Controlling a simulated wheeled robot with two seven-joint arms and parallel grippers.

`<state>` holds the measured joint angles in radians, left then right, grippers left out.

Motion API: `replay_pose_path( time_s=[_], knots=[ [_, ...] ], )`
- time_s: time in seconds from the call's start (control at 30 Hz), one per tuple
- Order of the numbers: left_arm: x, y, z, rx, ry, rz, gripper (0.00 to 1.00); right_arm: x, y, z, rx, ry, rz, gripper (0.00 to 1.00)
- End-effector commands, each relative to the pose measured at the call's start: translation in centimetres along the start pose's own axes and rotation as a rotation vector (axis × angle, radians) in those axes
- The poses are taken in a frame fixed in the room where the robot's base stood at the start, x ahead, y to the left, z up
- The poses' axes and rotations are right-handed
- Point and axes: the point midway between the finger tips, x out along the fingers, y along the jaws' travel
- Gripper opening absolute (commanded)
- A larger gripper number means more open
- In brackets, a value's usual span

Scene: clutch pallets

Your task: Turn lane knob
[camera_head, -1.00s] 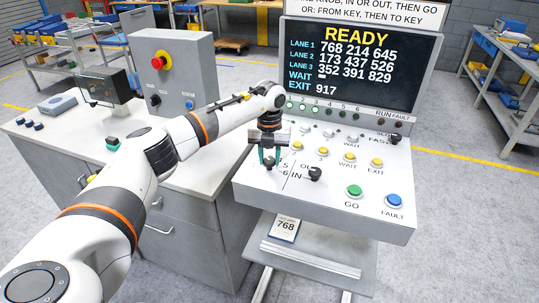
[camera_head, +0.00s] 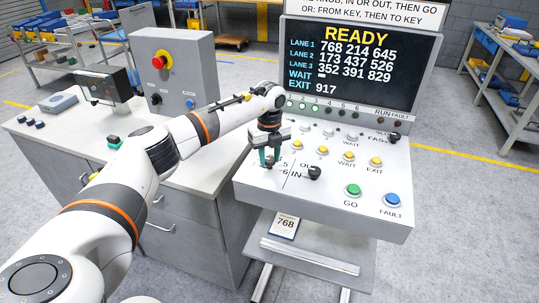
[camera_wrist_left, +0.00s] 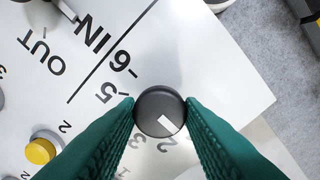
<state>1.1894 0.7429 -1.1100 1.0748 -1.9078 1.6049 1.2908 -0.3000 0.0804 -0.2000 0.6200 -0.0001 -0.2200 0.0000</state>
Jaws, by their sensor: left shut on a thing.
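The lane knob (camera_wrist_left: 153,105), round and dark grey with a white pointer mark, sits on the white sloping panel (camera_head: 335,205). My left gripper (camera_head: 268,160) is shut on it from above, with one teal finger on each side in the left wrist view. In that view the pointer mark slants to the lower right, towards a digit that looks like a 2. Labels 5 and 6 lie on the knob's upper left side. My right gripper is not in view.
The black IN/OUT knob (camera_head: 314,173) stands right of the gripper. Yellow buttons, a green GO button (camera_head: 353,190) and a blue FAULT button (camera_head: 392,200) are on the same panel. The screen (camera_head: 357,65) behind reads READY. A grey box with a red stop button (camera_head: 159,62) stands left.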

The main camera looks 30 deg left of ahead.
Motion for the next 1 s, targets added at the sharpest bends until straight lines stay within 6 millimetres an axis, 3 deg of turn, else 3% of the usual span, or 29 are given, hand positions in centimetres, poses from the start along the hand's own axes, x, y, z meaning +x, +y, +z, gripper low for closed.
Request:
replay_pose_path(
  time_s=[0.4, 0.43, 0.57, 0.87, 1.0],
  knots=[
    [0.0, 0.0, 0.0, -0.009, 0.000, 0.001, 0.11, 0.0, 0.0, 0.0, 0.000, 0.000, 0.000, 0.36],
    [0.0, 0.0, 0.0, -0.009, 0.000, 0.001, 0.37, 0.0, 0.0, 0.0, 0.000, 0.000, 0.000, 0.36],
    [0.0, 0.0, 0.0, -0.008, 0.000, 0.001, 0.56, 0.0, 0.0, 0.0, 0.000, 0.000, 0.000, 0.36],
    [-0.2, 0.0, 0.0, -0.007, 0.000, 0.001, 0.56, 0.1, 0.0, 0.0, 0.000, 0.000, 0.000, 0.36],
    [-1.6, 0.1, -0.1, -0.007, 0.001, 0.004, 0.56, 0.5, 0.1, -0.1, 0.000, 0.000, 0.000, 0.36]
  ],
)
